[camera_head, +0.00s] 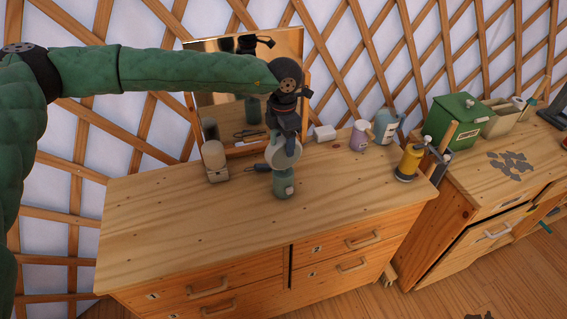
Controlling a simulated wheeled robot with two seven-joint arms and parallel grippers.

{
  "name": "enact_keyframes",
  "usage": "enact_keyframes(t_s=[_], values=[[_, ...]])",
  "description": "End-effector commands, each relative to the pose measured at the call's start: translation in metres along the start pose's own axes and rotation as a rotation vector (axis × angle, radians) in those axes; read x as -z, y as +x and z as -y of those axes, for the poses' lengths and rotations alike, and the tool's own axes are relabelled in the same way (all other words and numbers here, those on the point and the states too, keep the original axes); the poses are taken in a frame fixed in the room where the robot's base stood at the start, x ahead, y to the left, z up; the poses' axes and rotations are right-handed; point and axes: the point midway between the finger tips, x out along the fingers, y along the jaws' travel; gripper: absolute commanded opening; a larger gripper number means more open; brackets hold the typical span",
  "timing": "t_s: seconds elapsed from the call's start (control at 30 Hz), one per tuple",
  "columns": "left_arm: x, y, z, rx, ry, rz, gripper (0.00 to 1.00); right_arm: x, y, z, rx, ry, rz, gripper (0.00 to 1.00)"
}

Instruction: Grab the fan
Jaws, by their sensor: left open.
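The fan (283,184) stands upright on the wooden dresser, with a teal-green body and a pale round head. My left arm reaches in from the left, and my left gripper (283,137) points down at the fan's head from above. The gripper is open, with its dark fingers at the upper part of the head and partly covering it. I cannot tell whether the fingers touch the fan. My right gripper is not in view.
A framed mirror (289,50) stands behind the fan. The front of the dresser top (200,228) is clear.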

Motion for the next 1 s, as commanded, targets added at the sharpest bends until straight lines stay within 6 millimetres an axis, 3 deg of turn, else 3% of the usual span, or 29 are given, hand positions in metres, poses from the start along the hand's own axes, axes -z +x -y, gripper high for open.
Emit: enact_keyframes(t_s=[0.37, 0.67, 1.0], values=[[0.0002, 0.0049, -0.0002, 0.000, 0.000, 0.000, 0.60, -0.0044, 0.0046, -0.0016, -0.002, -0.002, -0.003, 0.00], [0.0002, 0.0047, -0.0002, 0.000, 0.000, 0.000, 0.01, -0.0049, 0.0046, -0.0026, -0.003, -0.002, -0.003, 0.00], [0.0001, 0.0036, -0.0004, -0.001, 0.000, 0.001, 0.00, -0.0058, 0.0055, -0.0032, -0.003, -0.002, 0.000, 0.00]])
